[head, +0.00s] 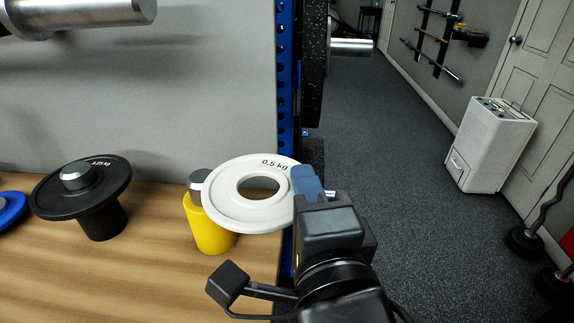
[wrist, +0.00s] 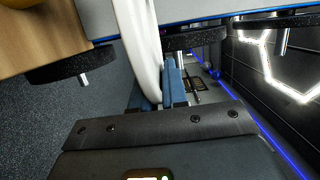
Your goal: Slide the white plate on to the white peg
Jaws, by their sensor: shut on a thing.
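The white plate (head: 222,182), marked 0.5 kg, is a flat ring with a wide centre hole. My gripper (head: 306,182) is shut on its right rim and holds it nearly level at the wooden top's right edge. In the wrist view the plate (wrist: 138,42) stands edge-on between my blue fingers (wrist: 160,92). A yellow peg base (head: 208,232) with a grey metal tip (head: 197,182) stands just left of the plate and partly behind it. The tip is outside the hole. I see no white peg; one may be hidden by the plate or my arm.
A black plate (head: 52,196) sits on a black peg base (head: 102,222) at left, with a blue plate (head: 10,208) beyond it. A blue rack upright (head: 284,95) rises behind the plate. The wooden top (head: 140,275) is clear in front.

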